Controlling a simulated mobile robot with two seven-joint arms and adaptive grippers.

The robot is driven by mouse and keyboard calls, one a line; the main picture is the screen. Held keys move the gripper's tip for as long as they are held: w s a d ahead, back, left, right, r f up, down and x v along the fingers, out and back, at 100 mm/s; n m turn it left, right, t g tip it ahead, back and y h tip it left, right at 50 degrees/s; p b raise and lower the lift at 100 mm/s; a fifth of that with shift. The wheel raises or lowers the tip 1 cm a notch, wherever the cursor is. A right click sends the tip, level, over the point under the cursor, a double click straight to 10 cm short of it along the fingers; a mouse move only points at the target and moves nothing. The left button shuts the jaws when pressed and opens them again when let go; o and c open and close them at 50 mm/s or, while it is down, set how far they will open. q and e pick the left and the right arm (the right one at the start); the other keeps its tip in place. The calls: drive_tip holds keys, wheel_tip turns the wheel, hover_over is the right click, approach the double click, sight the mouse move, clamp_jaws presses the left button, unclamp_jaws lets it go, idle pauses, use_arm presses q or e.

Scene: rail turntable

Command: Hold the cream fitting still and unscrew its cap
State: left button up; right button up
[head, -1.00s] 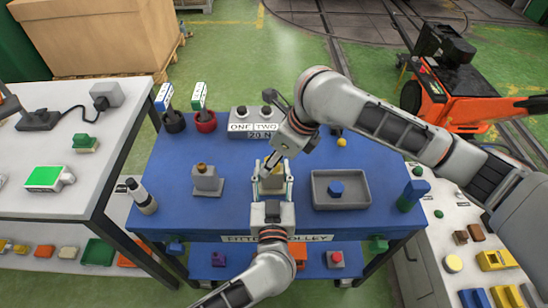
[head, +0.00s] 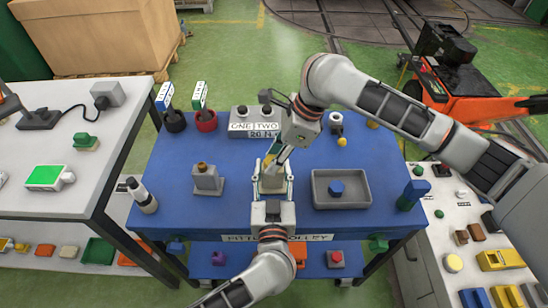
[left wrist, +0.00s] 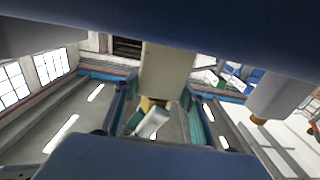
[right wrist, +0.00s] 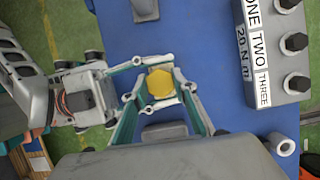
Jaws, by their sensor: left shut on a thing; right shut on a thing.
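The cream fitting (head: 272,184) stands at the middle of the blue trolley top; its body also shows in the left wrist view (left wrist: 166,72). My left gripper (head: 272,188) reaches in from the front and is shut on the fitting's body, a finger on either side. The yellow hexagonal cap (right wrist: 160,84) shows from above in the right wrist view. My right gripper (head: 272,160) comes down from behind and is shut on the cap, which lies between its fingertips. In the head view the right fingers partly hide the cap. I cannot tell whether the cap has turned on its thread.
A grey fitting with an orange-brown top (head: 206,180) stands to the left. A box labelled ONE and TWO (head: 241,124) stands behind, close to my right arm.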

drive_tip(key=shift+d, duration=0.1)
drive_tip(key=o, duration=1.2)
drive_tip(key=shift+o, duration=0.5)
drive_tip(key=shift+r, duration=0.1)
drive_tip(key=shift+r, duration=1.9)
